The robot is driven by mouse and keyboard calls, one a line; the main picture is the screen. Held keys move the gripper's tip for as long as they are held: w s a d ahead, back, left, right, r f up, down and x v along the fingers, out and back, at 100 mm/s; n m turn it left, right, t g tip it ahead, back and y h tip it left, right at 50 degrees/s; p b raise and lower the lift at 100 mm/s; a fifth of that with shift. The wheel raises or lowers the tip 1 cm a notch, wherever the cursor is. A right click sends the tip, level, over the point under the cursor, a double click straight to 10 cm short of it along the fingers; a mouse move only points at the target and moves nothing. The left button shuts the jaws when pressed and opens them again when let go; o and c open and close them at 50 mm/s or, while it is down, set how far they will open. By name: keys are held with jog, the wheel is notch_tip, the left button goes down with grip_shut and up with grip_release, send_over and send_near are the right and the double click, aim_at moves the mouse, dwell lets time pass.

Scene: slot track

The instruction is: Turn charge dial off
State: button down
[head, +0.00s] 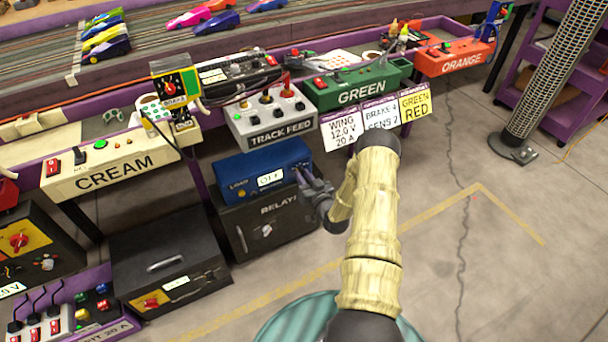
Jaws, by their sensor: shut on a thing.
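A blue box (250,163) with a small white display (271,179) stands on top of the black RELAY cabinet (262,229). The display's characters are too small to read surely. My gripper (302,176) is at the right end of the blue box's front face. It is shut on what appears to be the charge dial there. The dial itself is hidden behind the fingers, so I cannot tell its setting. My pale, ribbed arm reaches in from the lower right.
The grey TRACK FEED box (270,118) and green GREEN box (350,88) sit on the shelf above. White and yellow cards (380,115) hang to the right. A black case (165,262) stands lower left.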

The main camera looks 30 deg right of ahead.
jog(key=shift+n+p, duration=0.35)
jog(key=shift+n, duration=0.95)
jog(key=shift+s+f, duration=0.1)
jog(key=c, duration=1.2)
grip_release()
jog(key=shift+c, duration=0.2)
jog(key=s+p, duration=0.4)
jog(key=s, duration=1.3)
jog(key=shift+s+d, duration=0.15)
jog(key=shift+d, duration=0.2)
